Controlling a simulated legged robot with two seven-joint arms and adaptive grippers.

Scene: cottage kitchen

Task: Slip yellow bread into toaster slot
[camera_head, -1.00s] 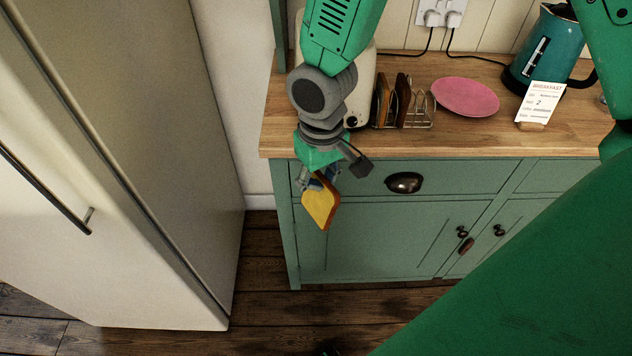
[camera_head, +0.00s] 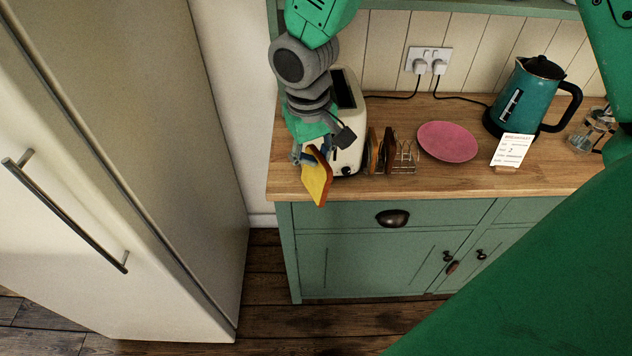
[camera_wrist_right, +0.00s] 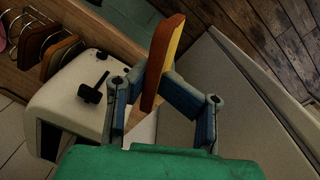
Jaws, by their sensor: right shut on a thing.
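The yellow bread (camera_head: 315,180) is a slice with a yellow face and an orange-brown crust. My right gripper (camera_head: 312,158) is shut on it and holds it tilted near the counter's front edge, in front of the toaster. In the right wrist view the bread (camera_wrist_right: 158,62) stands up between the fingertips of my right gripper (camera_wrist_right: 158,82). The cream toaster (camera_head: 349,160) stands at the counter's left end, partly hidden by my arm; a dark slot area shows on its top. The toaster (camera_wrist_right: 75,108) with its dark lever is left of the gripper in the wrist view. My left gripper is out of view.
A wire toast rack (camera_head: 405,158) with brown slices stands right of the toaster. Beyond it are a pink plate (camera_head: 447,141), a breakfast card (camera_head: 511,150), a teal kettle (camera_head: 525,95) and a glass jar (camera_head: 592,130). A fridge (camera_head: 110,170) stands at the left.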

